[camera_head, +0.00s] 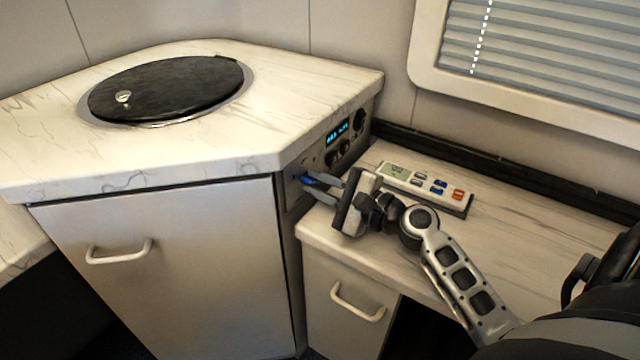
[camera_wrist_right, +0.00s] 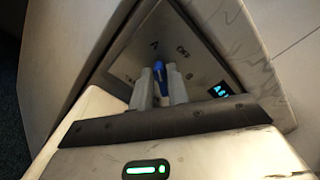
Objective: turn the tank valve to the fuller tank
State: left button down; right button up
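The blue tank valve handle (camera_head: 309,181) sits on the grey panel at the side of the corner counter. In the right wrist view the handle (camera_wrist_right: 160,68) points toward the letter A, with OFF and B marked to its right. My right gripper (camera_head: 322,187) reaches the panel with one finger on each side of the handle. In the wrist view its fingers (camera_wrist_right: 161,84) appear closed against the handle. A small lit display (camera_head: 338,133) is on the panel; its text is too small to read surely. My left gripper is not in view.
A white remote-like panel with coloured buttons (camera_head: 425,185) lies on the lower counter (camera_head: 520,240), just behind my right gripper. A round black lid (camera_head: 170,88) is on the corner counter. Cabinet doors with handles (camera_head: 120,252) are below. The window blind (camera_head: 550,60) is at the upper right.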

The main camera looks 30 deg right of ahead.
jog(key=shift+o, duration=0.9)
jog(key=shift+s+d, duration=0.1)
jog(key=shift+s, duration=0.2)
jog(key=b+v, duration=0.2)
jog(key=v, duration=1.2)
jog(key=shift+s+d+f, duration=0.1)
jog(key=shift+s+d, duration=0.05)
jog(key=shift+s, duration=0.05)
jog(key=shift+s+d, duration=0.15)
jog(key=shift+s, duration=0.25)
